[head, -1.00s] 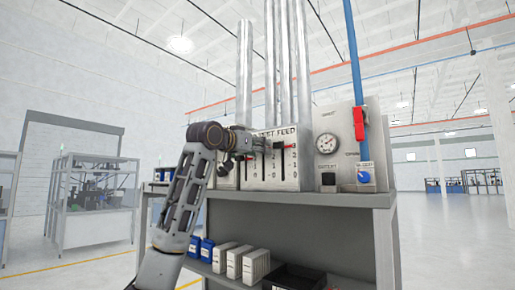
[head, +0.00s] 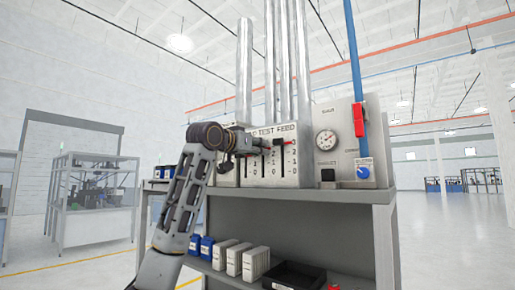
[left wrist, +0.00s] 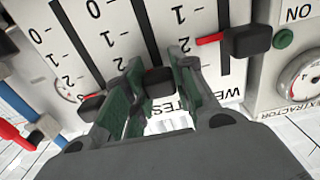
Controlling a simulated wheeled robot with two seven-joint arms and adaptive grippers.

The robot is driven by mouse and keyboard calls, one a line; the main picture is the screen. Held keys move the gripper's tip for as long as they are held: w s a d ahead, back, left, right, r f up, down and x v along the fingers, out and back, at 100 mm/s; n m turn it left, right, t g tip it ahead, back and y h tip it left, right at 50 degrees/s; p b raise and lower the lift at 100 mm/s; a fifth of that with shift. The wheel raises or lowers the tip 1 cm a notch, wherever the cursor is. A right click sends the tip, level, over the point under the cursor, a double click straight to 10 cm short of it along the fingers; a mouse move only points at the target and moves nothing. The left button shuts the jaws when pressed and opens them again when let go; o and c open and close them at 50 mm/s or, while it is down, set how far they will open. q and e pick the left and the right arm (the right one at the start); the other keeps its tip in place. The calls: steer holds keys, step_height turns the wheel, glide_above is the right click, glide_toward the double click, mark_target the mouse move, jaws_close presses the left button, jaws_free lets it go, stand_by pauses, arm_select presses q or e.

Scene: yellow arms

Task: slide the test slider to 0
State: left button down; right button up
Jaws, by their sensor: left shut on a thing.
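The panel (head: 262,178) marked TEST FEED stands on a grey bench. My left gripper (head: 262,144) is in front of it, over the TEST column. In the left wrist view, where the panel shows upside down, my left gripper (left wrist: 160,85) is shut on the dark test slider knob (left wrist: 158,80). The knob sits near the TEST lettering, a little past the 2 mark; its pointer is hidden by a finger. The empty slot (left wrist: 143,30) runs from it toward 0. The feed slider knob (left wrist: 92,103) is close beside the fingers. My right gripper is not in view.
Another slider knob (left wrist: 250,40) with a red pointer near 2 lies right of my gripper. White boxes (head: 240,260) stand on the shelf below.

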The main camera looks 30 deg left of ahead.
mark_target(263, 173)
arm_select(q)
steer(key=shift+f+b, duration=2.65)
steer(key=shift+f, duration=1.55)
steer(key=shift+w, duration=0.1)
steer(key=shift+f, duration=0.1)
steer(key=c, duration=1.6)
jaws_free()
steer(key=shift+c, duration=0.2)
steer(key=o, duration=0.5)
steer(key=shift+s, duration=0.2)
steer(key=shift+s+a, duration=0.15)
steer(key=shift+s, duration=1.85)
steer(key=shift+s+a, duration=0.2)
steer(key=shift+s, duration=1.75)
steer(key=shift+s+a, duration=0.15)
steer(key=shift+s, duration=1.85)
